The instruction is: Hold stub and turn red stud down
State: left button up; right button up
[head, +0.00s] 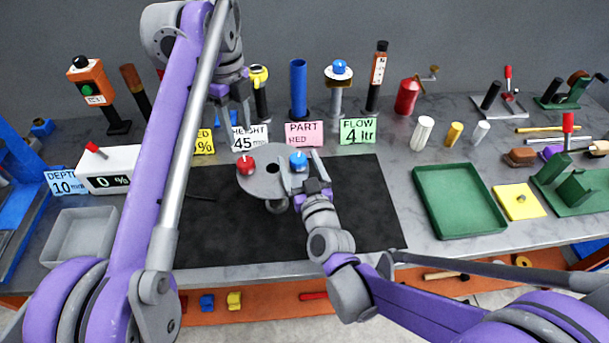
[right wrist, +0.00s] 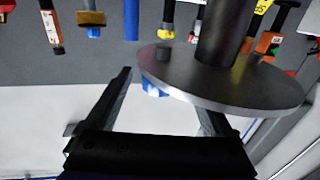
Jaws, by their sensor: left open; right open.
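The positioner's round grey plate (head: 268,185) stands over the black mat. The red stud (head: 246,165) is on its left side, and the blue stud (head: 298,160) is on its right side. My right gripper (head: 302,172) is open at the plate's right edge, close to the blue stud. My left gripper (head: 236,112) is open and empty, above and behind the plate.
The black mat (head: 350,220) is mostly clear. Cards, including the pink part card (head: 304,134), stand behind it, with bottles and tools further back. A grey bin (head: 80,240) is left, and a green tray (head: 460,200) is right.

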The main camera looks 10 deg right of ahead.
jog(key=shift+w+a, duration=0.1)
jog(key=shift+w, duration=0.45)
grip_shut()
